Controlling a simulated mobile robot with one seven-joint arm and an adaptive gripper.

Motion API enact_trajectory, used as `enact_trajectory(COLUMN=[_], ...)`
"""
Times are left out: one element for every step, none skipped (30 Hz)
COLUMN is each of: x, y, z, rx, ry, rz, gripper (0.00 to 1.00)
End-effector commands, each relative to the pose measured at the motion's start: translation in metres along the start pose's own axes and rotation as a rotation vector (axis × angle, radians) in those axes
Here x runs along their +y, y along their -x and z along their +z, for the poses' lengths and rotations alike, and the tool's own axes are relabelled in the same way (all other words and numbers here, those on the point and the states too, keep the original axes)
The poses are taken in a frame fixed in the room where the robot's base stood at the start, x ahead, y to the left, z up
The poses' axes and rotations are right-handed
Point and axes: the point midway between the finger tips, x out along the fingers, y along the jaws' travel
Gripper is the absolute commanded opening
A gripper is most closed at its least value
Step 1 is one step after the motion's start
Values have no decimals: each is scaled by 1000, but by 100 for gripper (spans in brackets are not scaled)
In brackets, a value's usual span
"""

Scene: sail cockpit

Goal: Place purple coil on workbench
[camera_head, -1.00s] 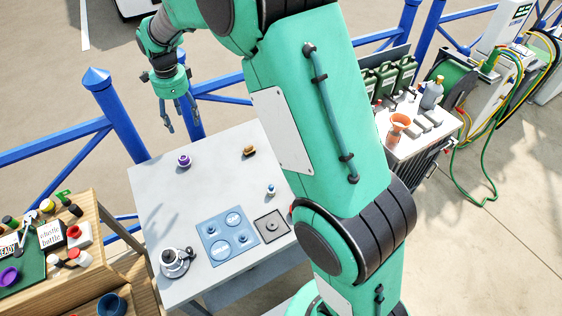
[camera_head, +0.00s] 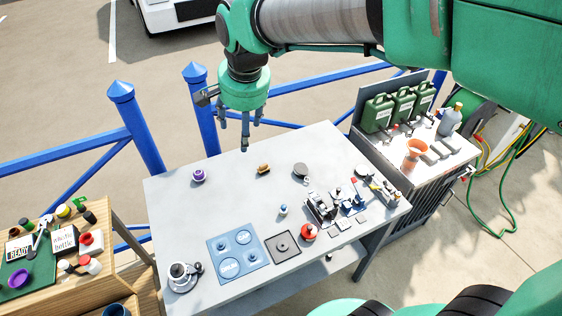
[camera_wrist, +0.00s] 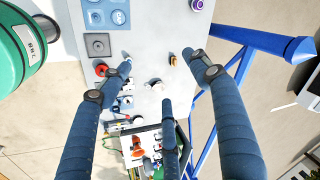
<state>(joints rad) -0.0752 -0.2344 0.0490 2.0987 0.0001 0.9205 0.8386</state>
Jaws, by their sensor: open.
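A small round purple spool-like thing (camera_head: 198,175) stands at the back left of the grey table (camera_head: 180,215); it also shows at the top of the wrist view (camera_wrist: 197,5). Another purple round thing (camera_head: 18,278) lies on the green mat of the wooden bench at the left. I cannot tell for sure which is the purple coil. My gripper (camera_head: 243,140) points down above the back edge of the grey table, to the right of the purple spool. Its three fingers (camera_wrist: 160,76) are spread and nothing is between them.
A blue panel (camera_head: 212,256), a dark square plate (camera_head: 283,247) and a brown item (camera_head: 263,169) are on the grey table. Metal parts (camera_head: 322,208) crowd its right side. A blue railing (camera_head: 290,82) runs behind. The table's middle left is clear.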

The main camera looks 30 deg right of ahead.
Motion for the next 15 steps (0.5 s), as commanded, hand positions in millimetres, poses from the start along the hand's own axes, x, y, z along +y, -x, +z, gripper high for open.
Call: enact_trajectory(x=[11,17,25,31,37,45,51,57,65,71,77,85,91,97,104], y=[9,13,18,21,25,29,32,34,38,40,43,45,47,48,50], z=[6,10,15,19,23,28,32,37,42,46,50,56,60,65,70], rx=[11,16,23,28,35,42,48,54,62,68,74,82,90,96,105], ry=[38,65,101,127,154,189,216,243,279,306,333,368,395,421,456], rz=[-9,-13,-18,-21,-25,-29,-32,-34,-38,-40,-43,-45,-47,-48,-50], gripper=[62,62,62,62,62,62,62,62,62,62,62,62,62,62,62])
